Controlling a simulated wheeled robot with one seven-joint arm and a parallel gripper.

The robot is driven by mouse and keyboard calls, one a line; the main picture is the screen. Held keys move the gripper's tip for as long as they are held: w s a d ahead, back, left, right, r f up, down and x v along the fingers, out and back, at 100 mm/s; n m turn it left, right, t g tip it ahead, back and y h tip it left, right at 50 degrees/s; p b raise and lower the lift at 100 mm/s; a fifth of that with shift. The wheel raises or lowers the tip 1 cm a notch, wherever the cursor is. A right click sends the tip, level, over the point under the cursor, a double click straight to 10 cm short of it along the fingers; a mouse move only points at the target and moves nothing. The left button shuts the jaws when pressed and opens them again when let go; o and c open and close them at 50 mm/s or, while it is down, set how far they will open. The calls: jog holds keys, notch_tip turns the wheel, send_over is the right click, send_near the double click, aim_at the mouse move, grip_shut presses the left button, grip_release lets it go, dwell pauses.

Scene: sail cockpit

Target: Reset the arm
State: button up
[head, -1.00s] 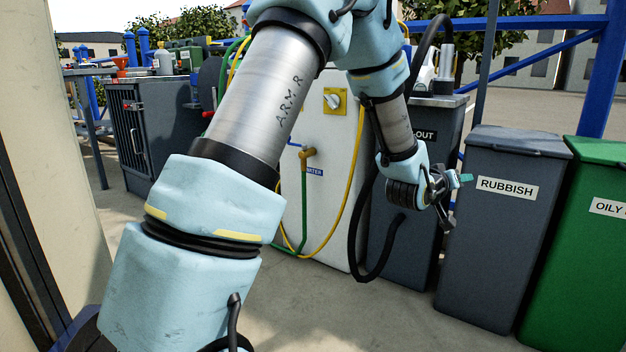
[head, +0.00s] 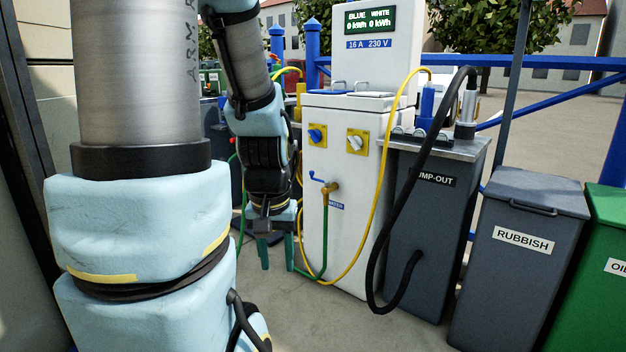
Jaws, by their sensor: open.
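My arm, in light blue covers and bare metal, fills the left of the head view. My gripper (head: 278,254) hangs pointing down in front of the left side of the white service pedestal. Its two teal-tipped fingers are apart, with nothing seen between them. The fingertips are above the ground in the picture, and I cannot tell how close they are to the pedestal or its green hose.
The white pedestal (head: 350,235) has yellow switch plates, a water tap (head: 331,188), a green hose and a yellow cable (head: 384,165). Right of it stand the grey pump-out unit (head: 425,230) with a black hose (head: 375,250), a rubbish bin (head: 520,275) and a green bin (head: 595,280). Paved ground (head: 320,325) in front is clear.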

notch_tip(320, 180, up, 34)
jog(key=p, duration=3.2)
